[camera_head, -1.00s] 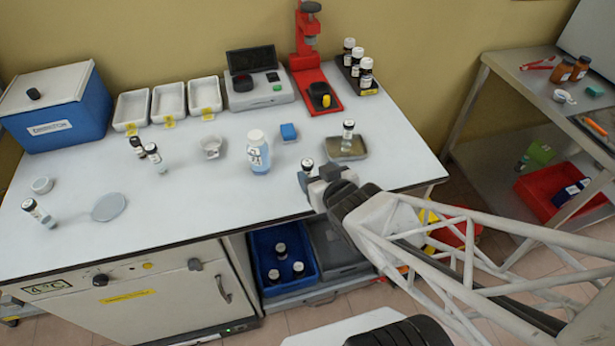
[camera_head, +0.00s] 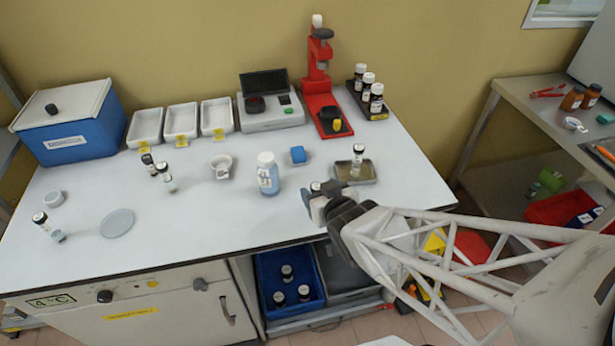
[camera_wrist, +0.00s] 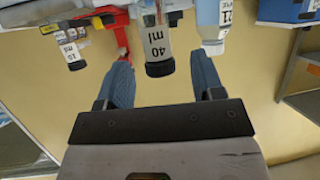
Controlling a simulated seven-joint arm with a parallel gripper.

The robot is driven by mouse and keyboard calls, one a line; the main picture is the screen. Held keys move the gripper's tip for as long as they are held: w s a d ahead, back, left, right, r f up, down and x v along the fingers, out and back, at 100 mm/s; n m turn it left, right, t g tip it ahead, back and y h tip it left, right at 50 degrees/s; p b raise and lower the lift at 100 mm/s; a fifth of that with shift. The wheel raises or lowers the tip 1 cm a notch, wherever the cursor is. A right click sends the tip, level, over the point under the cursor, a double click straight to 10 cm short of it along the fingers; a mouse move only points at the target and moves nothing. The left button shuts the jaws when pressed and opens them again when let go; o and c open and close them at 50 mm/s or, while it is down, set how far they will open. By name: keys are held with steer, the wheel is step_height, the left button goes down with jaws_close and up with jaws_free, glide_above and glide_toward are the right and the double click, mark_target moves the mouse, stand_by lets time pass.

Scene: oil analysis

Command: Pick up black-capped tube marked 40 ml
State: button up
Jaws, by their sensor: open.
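The black-capped tube marked 40 ml (camera_wrist: 157,42) shows in the wrist view, where the scene appears upside down with the cap low in the picture. It lies between the tips of my gripper's two fingers (camera_wrist: 162,64), with a visible gap on each side. My gripper is open and empty.
A blue-liquid bottle (camera_head: 268,177) stands left of my gripper. A shallow metal tray (camera_head: 367,176) with a tube on it is behind right. Other capped tubes (camera_head: 165,172) stand farther left. The front bench between bottle and round grey lid (camera_head: 117,223) is clear.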

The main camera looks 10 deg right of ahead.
mark_target(314, 185)
steer(key=shift+x, duration=2.05)
steer(key=shift+c, duration=0.2)
steer(key=c, duration=1)
